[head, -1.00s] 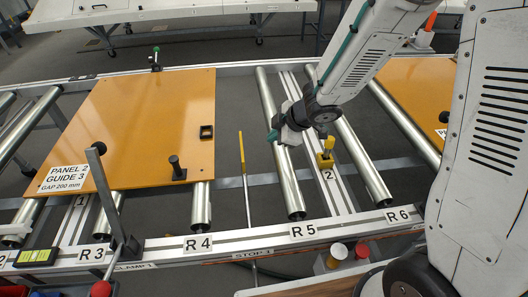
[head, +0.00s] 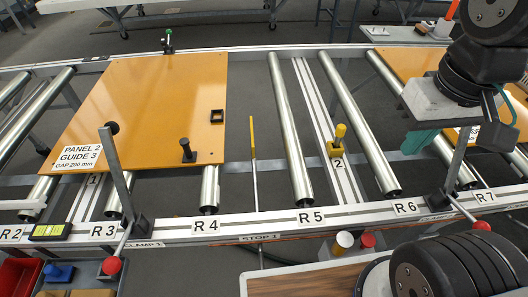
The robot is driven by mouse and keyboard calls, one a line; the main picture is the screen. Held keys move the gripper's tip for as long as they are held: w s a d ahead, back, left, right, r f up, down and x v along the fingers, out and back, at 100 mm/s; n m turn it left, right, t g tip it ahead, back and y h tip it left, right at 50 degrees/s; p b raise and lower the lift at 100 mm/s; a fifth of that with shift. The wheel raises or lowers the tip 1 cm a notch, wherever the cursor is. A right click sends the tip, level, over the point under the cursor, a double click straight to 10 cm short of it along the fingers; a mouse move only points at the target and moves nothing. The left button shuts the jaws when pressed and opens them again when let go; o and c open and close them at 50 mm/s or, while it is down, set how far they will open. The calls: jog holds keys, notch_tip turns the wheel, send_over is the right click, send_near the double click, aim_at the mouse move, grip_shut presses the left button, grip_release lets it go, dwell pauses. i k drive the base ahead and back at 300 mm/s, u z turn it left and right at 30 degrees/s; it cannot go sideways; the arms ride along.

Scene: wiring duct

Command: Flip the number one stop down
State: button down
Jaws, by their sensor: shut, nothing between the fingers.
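The number one stop (head: 254,165) is a thin grey rod with a yellow upper end. It stands up between rollers R4 and R5, right of the orange panel and apart from it. The label STOP 1 (head: 259,238) is on the front rail below it. A thin rod (head: 261,258) shows under the rail there, partly hidden by the wooden-edged table. My gripper (head: 420,140), with teal fingers, is shut and empty. It is well to the right of the stop, above the rollers near R6 and R7, touching nothing that I can make out.
The orange panel (head: 150,105) lies on the rollers at left, with a black knob (head: 187,150) on it. A yellow post (head: 339,140) stands at guide 2. Clamp levers (head: 117,180) rise at the front rail, another at right (head: 457,165). The space around the stop is clear.

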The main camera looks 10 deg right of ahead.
aim_at(253, 151)
jog(key=k, duration=1)
jog(key=u, duration=1.7)
jog(key=i, duration=0.95)
jog(key=z, duration=1.7)
jog(key=i, duration=0.5)
jog(key=z, duration=0.05)
